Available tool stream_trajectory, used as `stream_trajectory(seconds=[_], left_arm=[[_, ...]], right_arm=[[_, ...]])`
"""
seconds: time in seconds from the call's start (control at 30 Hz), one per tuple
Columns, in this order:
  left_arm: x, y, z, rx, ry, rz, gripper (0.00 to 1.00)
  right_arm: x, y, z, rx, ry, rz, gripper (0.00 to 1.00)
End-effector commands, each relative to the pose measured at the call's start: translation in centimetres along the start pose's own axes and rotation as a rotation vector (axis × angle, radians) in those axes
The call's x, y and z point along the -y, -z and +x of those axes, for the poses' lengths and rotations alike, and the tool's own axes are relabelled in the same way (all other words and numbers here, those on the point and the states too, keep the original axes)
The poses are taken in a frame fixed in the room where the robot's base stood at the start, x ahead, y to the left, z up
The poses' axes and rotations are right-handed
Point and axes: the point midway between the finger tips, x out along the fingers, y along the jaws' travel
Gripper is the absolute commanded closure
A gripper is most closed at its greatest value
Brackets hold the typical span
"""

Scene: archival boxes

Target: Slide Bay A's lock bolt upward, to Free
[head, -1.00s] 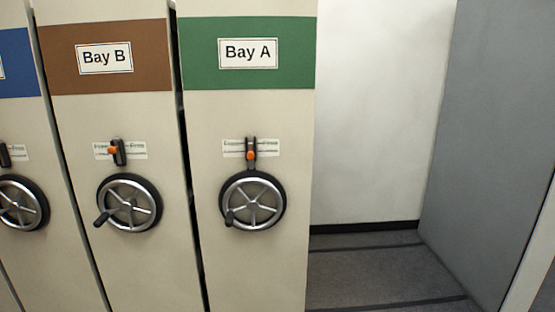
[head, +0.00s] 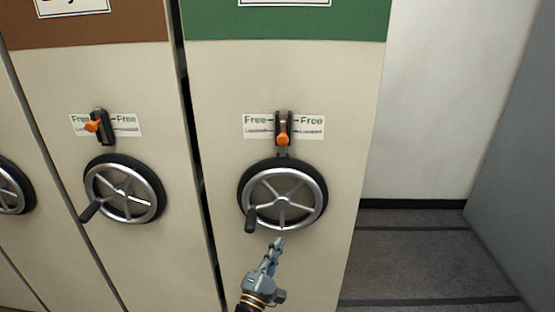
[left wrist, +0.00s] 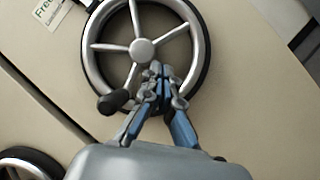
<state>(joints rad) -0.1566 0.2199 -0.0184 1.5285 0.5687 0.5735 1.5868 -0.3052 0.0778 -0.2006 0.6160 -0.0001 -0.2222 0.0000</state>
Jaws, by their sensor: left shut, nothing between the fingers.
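Bay A's lock bolt has an orange knob (head: 283,139) in a dark upright slot on the beige panel, above the wheel. The knob sits low in the slot, level with the lower line of the label (head: 311,126), below the "Free" line. My left gripper (head: 278,242) is shut and empty, below Bay A's handwheel (head: 283,198) and well under the bolt. My right gripper is not in view.
Bay A's wheel handle (head: 250,219) sticks out at the wheel's lower left. Bay B's orange bolt knob (head: 92,126) and wheel (head: 124,189) are on the left panel. An open aisle (head: 430,255) lies to the right of Bay A.

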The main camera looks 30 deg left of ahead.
Motion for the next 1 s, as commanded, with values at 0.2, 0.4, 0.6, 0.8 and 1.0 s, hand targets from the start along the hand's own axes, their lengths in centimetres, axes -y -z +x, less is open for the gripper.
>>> stream_trajectory(seconds=[0.2,0.4,0.6,0.8,1.0], left_arm=[[-11.7,-1.7,2.7,0.073,-0.319,-0.401,1.0],[-14.2,-2.0,4.2,0.093,-0.369,-0.47,1.0],[-15.8,-2.1,7.9,0.093,-0.367,-0.468,1.0],[-17.2,-2.1,11.8,0.092,-0.365,-0.465,1.0],[-18.7,-3.7,13.7,0.091,-0.363,-0.467,1.0]], right_arm=[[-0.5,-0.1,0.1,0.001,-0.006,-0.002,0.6],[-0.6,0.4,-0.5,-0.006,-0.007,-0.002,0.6],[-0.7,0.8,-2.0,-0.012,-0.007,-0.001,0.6],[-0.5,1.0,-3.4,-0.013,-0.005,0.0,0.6],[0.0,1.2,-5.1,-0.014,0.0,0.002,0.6]])
